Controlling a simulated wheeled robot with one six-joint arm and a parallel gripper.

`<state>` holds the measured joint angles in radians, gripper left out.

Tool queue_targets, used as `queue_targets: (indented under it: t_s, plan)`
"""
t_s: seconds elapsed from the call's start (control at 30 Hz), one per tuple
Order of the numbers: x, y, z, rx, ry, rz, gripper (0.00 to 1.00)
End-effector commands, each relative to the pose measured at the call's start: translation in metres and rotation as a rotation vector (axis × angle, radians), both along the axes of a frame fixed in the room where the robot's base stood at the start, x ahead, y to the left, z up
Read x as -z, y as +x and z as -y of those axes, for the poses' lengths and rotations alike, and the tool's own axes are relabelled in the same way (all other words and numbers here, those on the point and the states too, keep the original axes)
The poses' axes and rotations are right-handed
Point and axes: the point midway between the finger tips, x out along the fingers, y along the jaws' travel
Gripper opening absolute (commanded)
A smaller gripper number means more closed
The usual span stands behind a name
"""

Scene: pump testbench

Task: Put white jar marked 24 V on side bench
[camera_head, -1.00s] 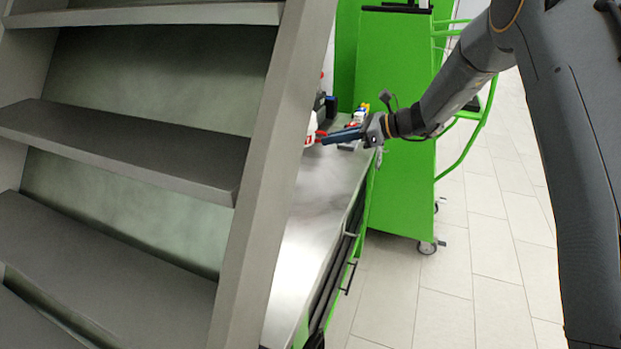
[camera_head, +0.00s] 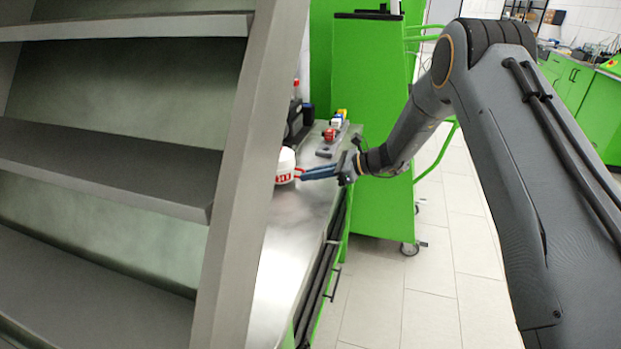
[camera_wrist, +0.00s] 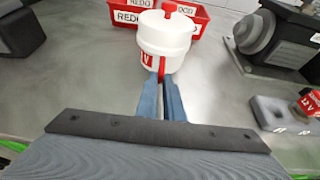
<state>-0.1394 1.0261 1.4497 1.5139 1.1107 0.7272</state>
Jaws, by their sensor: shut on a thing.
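The white jar (camera_head: 286,164) has a white lid and a red label; it shows in the head view beside the shelf post, which may hide part of it. In the wrist view the jar (camera_wrist: 165,42) is upright with a red handle, and only a "V" of its label is readable. My gripper (camera_head: 301,174) reaches it from the right. In the wrist view my gripper (camera_wrist: 161,80) is shut on the jar's red handle part. The jar is at or just above the metal bench top (camera_head: 290,230); I cannot tell whether it touches.
Red bins (camera_wrist: 190,16) marked REDO stand behind the jar. A dark motor-like unit (camera_wrist: 278,40) and a red block marked 12 V (camera_wrist: 308,102) are at right. Grey shelves (camera_head: 105,160) fill the left of the head view; a green cart (camera_head: 372,130) stands behind the bench.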

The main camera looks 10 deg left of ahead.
Motion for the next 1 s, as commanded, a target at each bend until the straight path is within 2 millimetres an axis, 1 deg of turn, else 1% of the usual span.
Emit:
queue_targets:
  t_s: [0.1, 0.2, 0.53, 0.57, 0.6, 0.67, 1.0]
  plan:
    - [0.01, 0.0, 0.0, 0.001, 0.003, 0.002, 0.0]
    - [0.016, 0.001, 0.0, 0.0, 0.003, 0.003, 0.0]
    - [0.018, 0.001, 0.0, 0.0, 0.003, 0.003, 0.0]
    - [0.02, 0.0, 0.0, 0.001, 0.001, 0.001, 0.09]
    - [0.02, 0.0, 0.0, 0.001, 0.001, 0.001, 0.16]
    - [0.02, 0.0, 0.0, 0.001, 0.001, 0.001, 0.26]
    - [0.018, 0.0, 0.0, 0.001, 0.001, 0.001, 0.26]
